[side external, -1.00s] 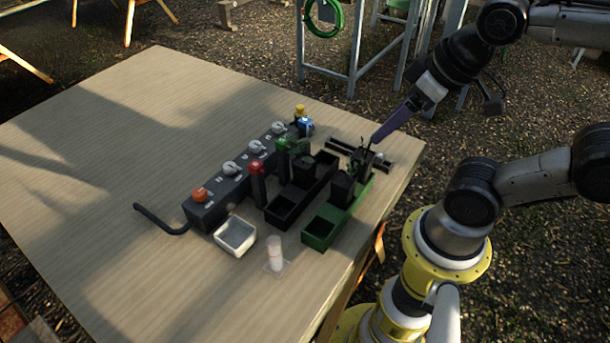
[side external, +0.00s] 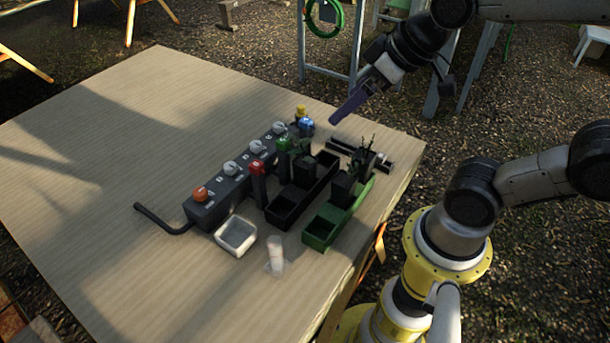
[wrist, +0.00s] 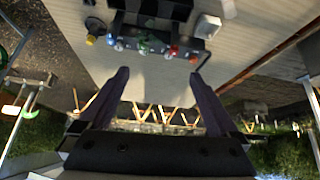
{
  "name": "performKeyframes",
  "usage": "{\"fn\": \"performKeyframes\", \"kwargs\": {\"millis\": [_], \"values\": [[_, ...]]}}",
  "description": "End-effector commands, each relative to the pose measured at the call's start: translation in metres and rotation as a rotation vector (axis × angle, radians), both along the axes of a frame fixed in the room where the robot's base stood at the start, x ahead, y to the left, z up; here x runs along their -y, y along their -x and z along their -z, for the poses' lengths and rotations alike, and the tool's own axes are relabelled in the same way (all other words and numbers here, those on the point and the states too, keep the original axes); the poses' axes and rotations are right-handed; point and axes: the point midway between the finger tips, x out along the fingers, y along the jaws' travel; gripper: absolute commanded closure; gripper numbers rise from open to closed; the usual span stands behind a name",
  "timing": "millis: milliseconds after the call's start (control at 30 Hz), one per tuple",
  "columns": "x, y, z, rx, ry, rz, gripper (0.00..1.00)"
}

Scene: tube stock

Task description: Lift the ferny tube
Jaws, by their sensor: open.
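The green-topped tube (side external: 283,146), the ferny one, stands upright among dark holders in the middle of the table group, between the red-topped tube (side external: 256,168) and the blue-topped one (side external: 306,122). Its green top also shows in the wrist view (wrist: 143,48), near the top centre. My gripper (side external: 336,120) is raised behind and to the right of the tubes, apart from them. In the wrist view its two purple fingers (wrist: 160,75) are spread wide with nothing between them. The lower part of the green-topped tube is partly hidden by neighbouring objects.
A black strip with knobs (side external: 225,192) runs beside the tubes. A black tray (side external: 283,214) and a green tray (side external: 320,233) lie in front. A white box (side external: 236,235) and a white cylinder (side external: 275,250) stand nearer. The table's left side is clear.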

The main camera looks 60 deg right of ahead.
Motion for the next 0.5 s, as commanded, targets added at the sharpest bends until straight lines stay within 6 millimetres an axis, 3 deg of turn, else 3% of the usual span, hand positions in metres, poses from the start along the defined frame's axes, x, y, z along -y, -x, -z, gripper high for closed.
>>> {"fn": "performKeyframes", "kwargs": {"millis": [100, 233, 333, 500], "values": [[0.008, -0.035, 0.022, -0.029, 0.003, 0.007, 0.03], [0.020, -0.063, 0.056, -0.070, 0.000, 0.027, 0.03], [0.028, -0.073, 0.083, -0.112, -0.007, 0.048, 0.03], [0.036, -0.071, 0.117, -0.186, -0.023, 0.080, 0.03]]}}
